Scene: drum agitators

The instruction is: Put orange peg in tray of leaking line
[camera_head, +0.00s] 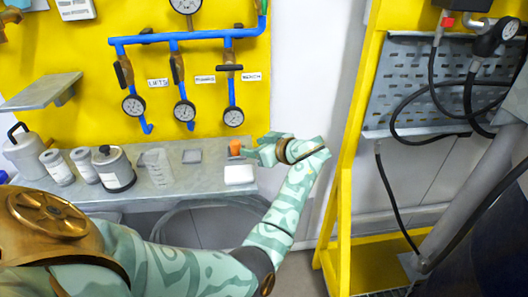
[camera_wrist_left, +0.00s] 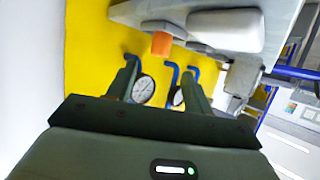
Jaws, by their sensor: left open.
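The orange peg (camera_head: 235,147) stands on the grey shelf (camera_head: 130,192) near its right end. It also shows in the left wrist view (camera_wrist_left: 161,44), ahead of the fingers. My left gripper (camera_head: 256,147) is just right of the peg, open, with its fingers pointing left. In the wrist view my left gripper (camera_wrist_left: 160,80) has its fingers apart and nothing between them close by. A small grey square tray (camera_head: 191,156) lies on the shelf left of the peg. Three blue lines with gauges (camera_head: 184,110) hang above. I cannot tell which line leaks. My right gripper is not in view.
A white block (camera_head: 239,174) lies in front of the peg. A clear beaker (camera_head: 157,166), a grey canister (camera_head: 114,168) and more containers stand to the left. A yellow frame (camera_head: 347,170) with hoses stands at the right.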

